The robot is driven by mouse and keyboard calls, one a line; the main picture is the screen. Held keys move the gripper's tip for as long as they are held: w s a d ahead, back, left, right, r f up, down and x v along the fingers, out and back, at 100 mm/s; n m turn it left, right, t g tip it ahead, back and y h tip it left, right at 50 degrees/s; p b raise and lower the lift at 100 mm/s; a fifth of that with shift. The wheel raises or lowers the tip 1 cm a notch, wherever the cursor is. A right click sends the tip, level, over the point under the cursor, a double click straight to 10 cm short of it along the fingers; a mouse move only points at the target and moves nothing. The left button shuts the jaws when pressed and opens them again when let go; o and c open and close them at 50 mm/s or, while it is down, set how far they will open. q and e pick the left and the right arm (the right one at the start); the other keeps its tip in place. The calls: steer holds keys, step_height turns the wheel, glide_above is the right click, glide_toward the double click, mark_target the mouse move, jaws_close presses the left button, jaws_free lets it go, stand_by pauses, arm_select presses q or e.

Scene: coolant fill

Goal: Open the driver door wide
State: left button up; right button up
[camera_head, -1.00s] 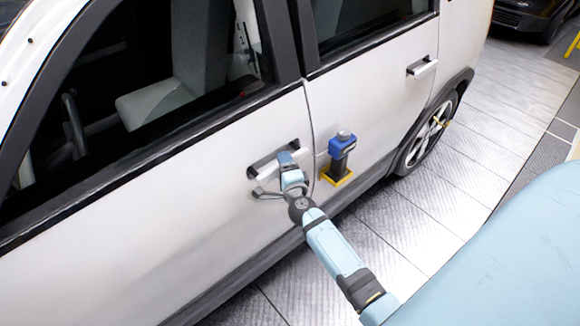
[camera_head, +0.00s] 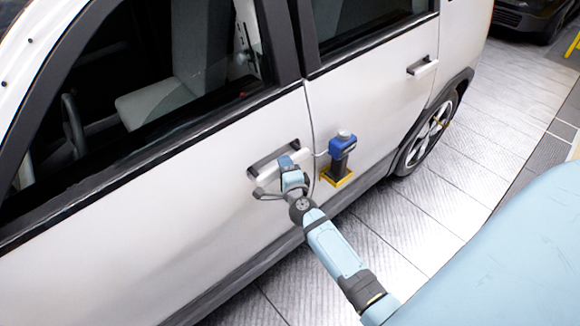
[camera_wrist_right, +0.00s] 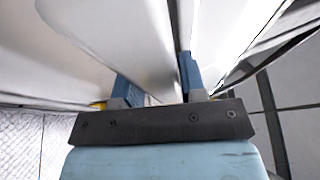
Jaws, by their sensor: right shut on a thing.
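The white driver door (camera_head: 170,220) fills the left half of the head view, its rear edge in line with the rear door. It looks closed. Its handle (camera_head: 268,178) is a pale bar in front of a dark recess. My right gripper (camera_head: 287,170) is at the rear end of the handle and shut on it. In the right wrist view the pale handle (camera_wrist_right: 148,50) runs between the two blue fingers (camera_wrist_right: 158,82). The fingers hide part of the handle in the head view. My left gripper is not in view.
A blue and black device (camera_head: 341,153) on a yellow base stands beside the rear door, just right of my gripper. The rear door handle (camera_head: 422,67) and rear wheel (camera_head: 429,135) are further right. Grey tiled floor (camera_head: 480,150) is open on the right.

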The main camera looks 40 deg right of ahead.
steer(key=shift+s+f, duration=0.1)
steer(key=shift+s, duration=0.7)
steer(key=s+h, duration=0.1)
steer(key=s, duration=0.5)
steer(key=shift+m+g+p, duration=0.3)
steer(key=shift+m+p, duration=0.05)
steer(key=shift+m, duration=0.05)
steer(key=s+h, duration=0.1)
steer(key=s, duration=0.5)
steer(key=shift+a+m, duration=0.3)
steer(key=shift+m, duration=0.1)
stand_by(0.4)
steer(key=shift+s, duration=0.15)
